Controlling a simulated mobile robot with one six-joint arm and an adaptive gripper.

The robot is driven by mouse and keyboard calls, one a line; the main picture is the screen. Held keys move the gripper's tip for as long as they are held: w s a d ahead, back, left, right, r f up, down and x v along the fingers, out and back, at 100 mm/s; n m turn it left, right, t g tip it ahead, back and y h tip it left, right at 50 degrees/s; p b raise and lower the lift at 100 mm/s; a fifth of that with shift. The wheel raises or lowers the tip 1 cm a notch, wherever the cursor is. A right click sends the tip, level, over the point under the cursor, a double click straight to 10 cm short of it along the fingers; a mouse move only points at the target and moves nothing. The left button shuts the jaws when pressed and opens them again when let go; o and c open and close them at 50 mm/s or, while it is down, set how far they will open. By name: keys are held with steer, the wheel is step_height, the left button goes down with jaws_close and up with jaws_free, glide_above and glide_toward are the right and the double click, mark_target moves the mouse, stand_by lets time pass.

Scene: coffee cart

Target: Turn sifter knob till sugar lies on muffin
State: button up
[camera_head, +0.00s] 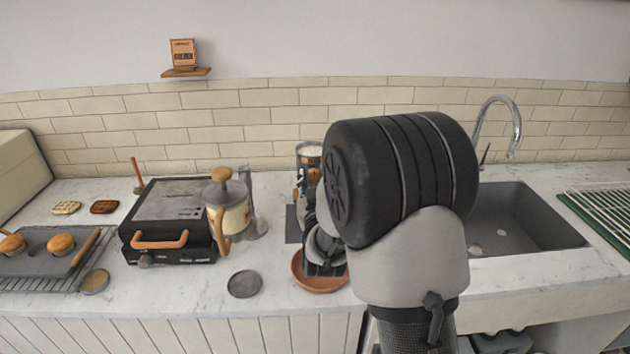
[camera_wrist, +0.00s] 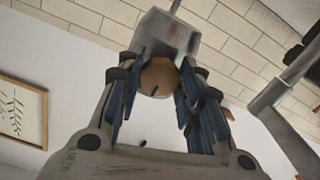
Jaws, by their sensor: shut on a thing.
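The sifter (camera_head: 309,150) is a metal cylinder with white sugar in its top, partly hidden behind my arm. Its grey metal body (camera_wrist: 170,36) also shows in the wrist view. My gripper (camera_wrist: 158,88) is shut on the round wooden sifter knob (camera_wrist: 158,74), with blue-padded fingers on either side. In the head view my gripper (camera_head: 303,186) is beside and just below the sifter's top, mostly covered by my wrist. A terracotta dish (camera_head: 320,286) lies below my gripper. I cannot see a muffin or sugar under the sifter; my arm hides that area.
A black grill (camera_head: 170,215) and a cream pot with wooden handle (camera_head: 232,215) stand to the left. A dark round lid (camera_head: 244,284) lies in front. Buns (camera_head: 60,243) sit on a tray at far left. A sink (camera_head: 530,220) with a curved tap is at right.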

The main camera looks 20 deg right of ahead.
steer(key=c, duration=0.3)
steer(key=shift+m, duration=0.4)
